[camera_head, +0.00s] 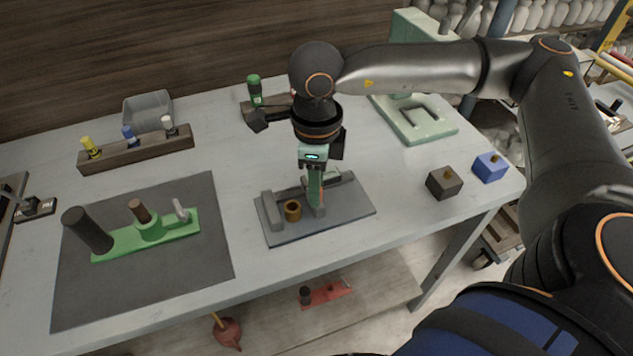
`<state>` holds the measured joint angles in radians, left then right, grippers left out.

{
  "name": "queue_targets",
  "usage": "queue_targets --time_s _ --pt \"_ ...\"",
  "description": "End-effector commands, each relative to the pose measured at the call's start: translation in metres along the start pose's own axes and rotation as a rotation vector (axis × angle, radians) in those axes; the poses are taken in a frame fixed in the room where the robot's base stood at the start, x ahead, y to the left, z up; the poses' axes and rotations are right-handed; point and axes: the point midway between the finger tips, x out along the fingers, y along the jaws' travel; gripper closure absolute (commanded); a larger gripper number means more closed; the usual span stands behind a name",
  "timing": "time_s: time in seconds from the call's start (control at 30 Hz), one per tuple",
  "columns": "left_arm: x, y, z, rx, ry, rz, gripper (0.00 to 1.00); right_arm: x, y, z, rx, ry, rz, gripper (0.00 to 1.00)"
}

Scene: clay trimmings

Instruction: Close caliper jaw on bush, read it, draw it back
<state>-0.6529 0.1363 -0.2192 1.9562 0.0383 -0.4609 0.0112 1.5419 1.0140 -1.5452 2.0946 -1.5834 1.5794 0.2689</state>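The caliper is a grey base plate (348,212) near the table's front middle, with a fixed upright jaw (270,211) at its left end. The bush (293,210), a small brown-gold ring, stands upright on the plate just right of the fixed jaw. My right gripper (316,198) points straight down at the sliding jaw, right of the bush. Its green fingers largely hide that jaw, and I cannot tell whether they are closed on it. A small gap shows between the fingers and the bush. No reading can be made out. My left gripper is out of view.
A dark mat (150,285) at left holds a green fixture (175,232) with a dark cylinder. A wooden rack (137,150) with coloured-handled tools and a grey bin (148,108) stand behind. A black block (444,182) and a blue block (490,167) lie right. A green machine (415,125) stands at back right.

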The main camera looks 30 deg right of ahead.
Motion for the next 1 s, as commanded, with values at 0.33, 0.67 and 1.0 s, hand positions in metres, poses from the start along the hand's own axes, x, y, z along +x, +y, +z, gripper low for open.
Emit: queue_targets --time_s 0.33,0.67,1.0 --pt "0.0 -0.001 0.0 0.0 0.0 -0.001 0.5 0.0 0.0 0.0 0.0 0.0 0.0 1.0" --pt "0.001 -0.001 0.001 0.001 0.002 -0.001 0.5 0.001 0.003 0.005 0.0 0.0 0.0 1.0" --pt "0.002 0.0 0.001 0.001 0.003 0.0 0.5 0.001 0.006 0.011 0.0 -0.001 0.0 1.0"
